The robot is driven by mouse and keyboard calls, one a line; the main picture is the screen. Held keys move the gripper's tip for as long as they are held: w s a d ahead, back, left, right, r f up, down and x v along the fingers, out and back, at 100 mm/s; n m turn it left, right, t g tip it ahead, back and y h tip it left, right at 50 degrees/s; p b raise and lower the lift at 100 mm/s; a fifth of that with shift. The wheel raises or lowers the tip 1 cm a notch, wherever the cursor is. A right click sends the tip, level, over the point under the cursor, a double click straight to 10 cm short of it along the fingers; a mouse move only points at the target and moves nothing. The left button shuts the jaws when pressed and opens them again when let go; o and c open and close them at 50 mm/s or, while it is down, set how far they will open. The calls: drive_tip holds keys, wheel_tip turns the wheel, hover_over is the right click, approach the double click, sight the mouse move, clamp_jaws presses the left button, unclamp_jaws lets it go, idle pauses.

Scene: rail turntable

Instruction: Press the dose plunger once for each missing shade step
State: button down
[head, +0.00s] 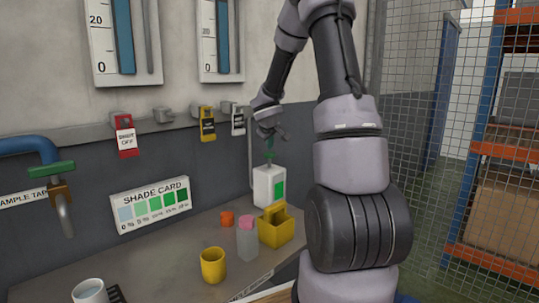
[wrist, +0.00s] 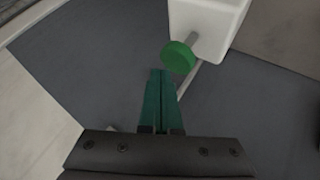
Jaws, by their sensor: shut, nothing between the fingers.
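The white dose dispenser (head: 262,188) with a green front strip stands on the bench against the wall. In the wrist view, its round green plunger head (wrist: 178,57) sits on a grey stem beside the white body (wrist: 207,22). In the head view, my gripper (head: 269,148) hangs above the dispenser; plunger and fingers are hard to tell apart there. The shade card (head: 150,203) on the wall shows steps from pale blue to dark green. A white cup (head: 90,291) holds pale liquid.
A yellow cup (head: 213,266), a pink-capped clear bottle (head: 247,240), a yellow caddy (head: 276,228) and an orange piece (head: 227,218) stand on the bench near the dispenser. A tap (head: 62,205) is at left. Mesh fencing (head: 425,150) is at right.

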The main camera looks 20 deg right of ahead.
sight(270, 153)
idle(0.6)
drive_tip(key=shift+f, duration=0.4)
drive_tip(key=shift+f, duration=1.35)
idle(0.9)
drive_tip(key=shift+r, duration=1.75)
drive_tip(key=shift+r, duration=2.5)
